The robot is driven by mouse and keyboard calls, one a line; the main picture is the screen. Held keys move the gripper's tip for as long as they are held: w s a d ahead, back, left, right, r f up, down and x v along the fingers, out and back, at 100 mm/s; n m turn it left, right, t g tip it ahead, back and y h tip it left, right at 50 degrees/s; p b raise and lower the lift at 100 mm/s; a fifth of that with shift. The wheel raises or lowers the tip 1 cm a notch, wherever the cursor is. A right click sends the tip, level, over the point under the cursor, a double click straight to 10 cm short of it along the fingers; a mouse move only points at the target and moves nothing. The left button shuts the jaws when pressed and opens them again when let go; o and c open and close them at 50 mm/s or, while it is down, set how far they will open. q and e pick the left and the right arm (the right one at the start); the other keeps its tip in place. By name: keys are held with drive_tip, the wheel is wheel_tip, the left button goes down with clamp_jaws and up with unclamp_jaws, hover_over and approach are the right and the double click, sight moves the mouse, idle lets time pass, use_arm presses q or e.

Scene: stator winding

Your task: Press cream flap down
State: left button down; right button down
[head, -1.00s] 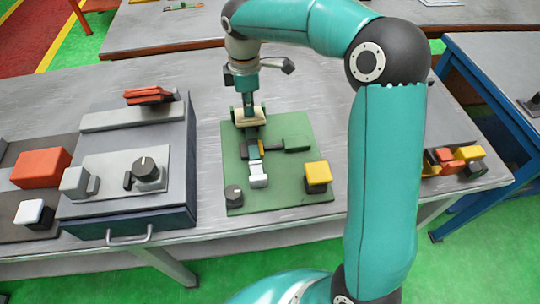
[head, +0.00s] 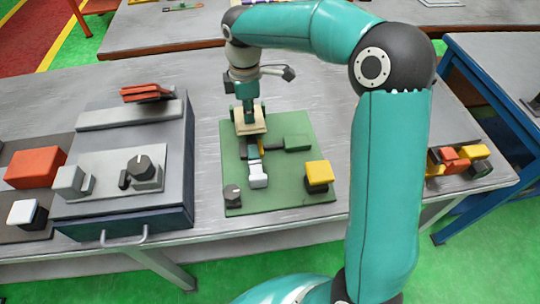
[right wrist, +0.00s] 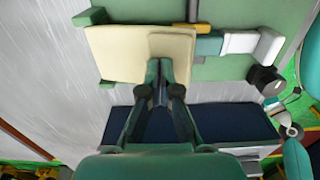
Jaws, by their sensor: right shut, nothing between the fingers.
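The cream flap (head: 258,126) is a flat pale plate at the back of the green board (head: 295,197). In the head view it is tilted, its face turned partly toward me. It fills the upper left of the right wrist view (right wrist: 115,55). My right gripper (head: 246,118) is shut and empty, pointing down at the flap from behind. In the right wrist view its closed fingertips (right wrist: 160,68) overlap the flap's lower edge; they look to be touching it. My left gripper is not in view.
In front of the flap on the board are a white block (head: 258,178), a green block (head: 297,143), a yellow-topped block (head: 317,173) and a dark knob (head: 232,192). A grey box with a knob (head: 142,166) stands to the left. Bare tabletop surrounds the board.

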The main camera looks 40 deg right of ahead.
drive_tip(key=shift+f, duration=0.1)
drive_tip(key=shift+s+a+f+b, duration=0.1)
drive_tip(key=shift+s+f+b, duration=0.05)
drive_tip(key=shift+f+b, duration=0.35)
wheel_tip(320, 180, up, 8)
drive_tip(key=p, duration=0.7)
drive_tip(key=shift+r, duration=0.1)
idle(0.6)
